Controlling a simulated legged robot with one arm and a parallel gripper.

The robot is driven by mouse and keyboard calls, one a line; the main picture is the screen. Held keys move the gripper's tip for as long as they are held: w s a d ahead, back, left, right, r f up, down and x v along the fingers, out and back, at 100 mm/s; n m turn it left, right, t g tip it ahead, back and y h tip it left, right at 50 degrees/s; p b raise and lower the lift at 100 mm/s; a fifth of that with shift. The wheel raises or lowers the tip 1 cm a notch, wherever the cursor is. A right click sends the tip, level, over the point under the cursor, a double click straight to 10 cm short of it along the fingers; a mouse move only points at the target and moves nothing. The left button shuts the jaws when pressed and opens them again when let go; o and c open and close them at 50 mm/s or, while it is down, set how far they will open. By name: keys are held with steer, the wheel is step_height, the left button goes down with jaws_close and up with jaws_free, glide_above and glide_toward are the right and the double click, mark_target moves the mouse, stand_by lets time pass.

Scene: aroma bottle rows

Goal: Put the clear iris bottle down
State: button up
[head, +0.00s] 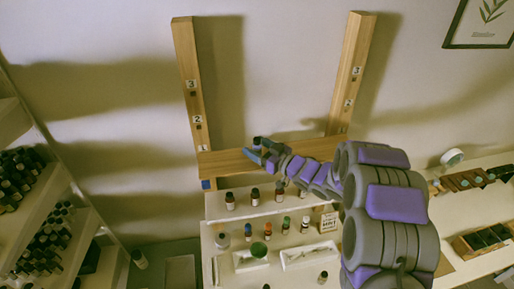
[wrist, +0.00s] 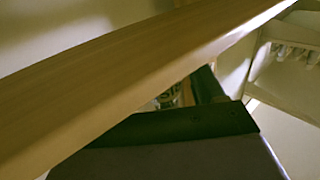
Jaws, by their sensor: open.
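My gripper (head: 262,152) is open at the wooden crossbar (head: 226,162) between two numbered posts, in the head view. Its dark fingers are at the left end of my arm, over the bar's upper edge. I cannot make out the clear iris bottle for certain in the head view. In the wrist view the wooden crossbar (wrist: 110,85) runs diagonally across, and a dark finger (wrist: 185,125) lies below it. A small lettered patch (wrist: 168,97) shows between them. It may be the bottle's label, but most of it is hidden.
Numbered left post (head: 186,60) and right post (head: 355,60) rise beside my gripper. Shelves with bottles stand at far left.

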steer(key=b+v, duration=0.1)
steer(key=v, duration=1.1)
steer(key=shift+d+r, duration=0.1)
steer(key=shift+r, duration=0.05)
